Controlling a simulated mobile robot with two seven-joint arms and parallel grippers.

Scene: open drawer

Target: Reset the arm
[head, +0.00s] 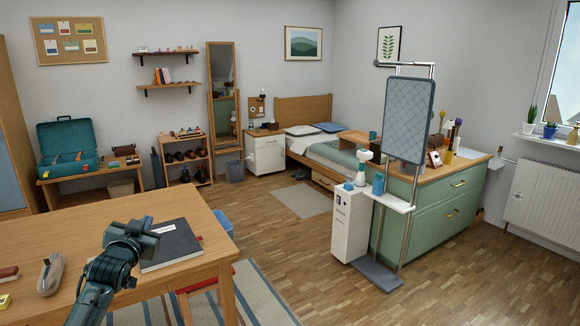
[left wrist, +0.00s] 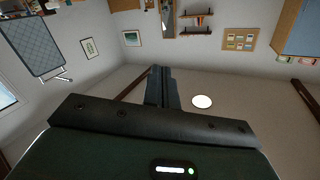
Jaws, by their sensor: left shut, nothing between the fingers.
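My left arm comes in from the bottom left of the head view. Its gripper (head: 147,226) is raised above the wooden table, in front of a dark notebook from this viewpoint. The left wrist view shows the gripper's fingers (left wrist: 160,88) close together, with nothing between them. That view looks across the room upside down, toward the wall and ceiling. My right gripper is in neither view.
The wooden table (head: 75,236) holds a dark notebook (head: 172,244), a grey-beige rounded object (head: 50,274) and small items at its left edge. The wood floor (head: 300,245) between is mostly clear.

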